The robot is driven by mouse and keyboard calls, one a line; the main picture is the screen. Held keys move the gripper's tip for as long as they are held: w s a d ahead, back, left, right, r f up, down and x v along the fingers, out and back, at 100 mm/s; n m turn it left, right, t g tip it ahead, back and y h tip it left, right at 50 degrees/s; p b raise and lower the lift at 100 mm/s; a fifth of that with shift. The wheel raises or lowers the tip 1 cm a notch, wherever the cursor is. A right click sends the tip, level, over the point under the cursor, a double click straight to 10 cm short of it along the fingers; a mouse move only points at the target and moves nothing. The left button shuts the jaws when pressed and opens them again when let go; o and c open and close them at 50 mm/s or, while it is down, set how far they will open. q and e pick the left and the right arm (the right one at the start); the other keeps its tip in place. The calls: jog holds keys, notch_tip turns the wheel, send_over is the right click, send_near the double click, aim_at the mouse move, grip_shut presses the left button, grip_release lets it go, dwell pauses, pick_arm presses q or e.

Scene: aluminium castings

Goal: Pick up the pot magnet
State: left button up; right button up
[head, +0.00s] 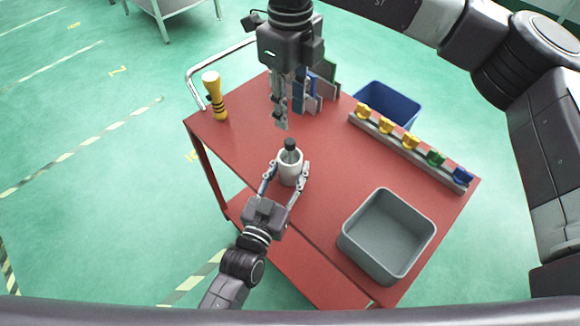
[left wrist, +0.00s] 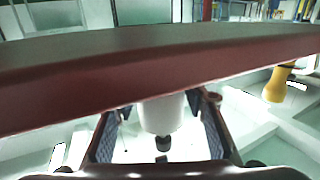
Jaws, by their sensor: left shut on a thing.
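A white cup (head: 290,170) stands upright over the red table top. A dark-headed piece (head: 290,144) sticks up out of its mouth; it looks like the pot magnet, but I cannot tell for sure. My left gripper (head: 287,175) is shut on the cup, one finger on each side. In the left wrist view the cup (left wrist: 160,113) and the dark piece (left wrist: 162,143) show between the fingers. My right gripper (head: 281,126) points down just above and left of the dark piece, apart from it; its finger gap cannot be made out.
The red table (head: 330,222) carries a grey bin (head: 347,243), a rail (head: 408,153) with several coloured pieces, a yellow-and-black tool (head: 213,97) and upright blue, grey and green plates (head: 325,80). A blue bin (head: 412,103) lies beyond the far edge.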

jog(key=shift+o, duration=1.2)
jog(key=shift+f, duration=0.1)
jog(key=s+a+f+n+y, duration=0.2)
jog(key=a+f+n+y, duration=0.15)
jog(key=a, duration=0.35)
jog(key=s+a+f+n+y, duration=0.2)
jog(key=a+f+y, duration=0.1)
jog(key=a+f, duration=0.3)
jog(key=s+a+r+n+t+y, duration=0.35)
jog(key=a+r+y, duration=0.25)
jog(key=a+y, duration=0.35)
jog(key=s+d+r+m+t, duration=0.2)
jog(key=d+r+m+t, duration=0.5)
jog(key=d+t, duration=0.65)
jog(key=d+f+m+t+h, duration=0.3)
jog(key=d+m+t+h, duration=0.1)
jog(key=d+h, duration=0.1)
jog(key=m+g+h, duration=0.2)
jog(key=m+h, duration=0.4)
jog(key=h, duration=0.1)
send_near(291, 150)
jog(key=x, duration=0.5)
jog(key=shift+f, duration=0.15)
jog(key=shift+x, duration=3.25)
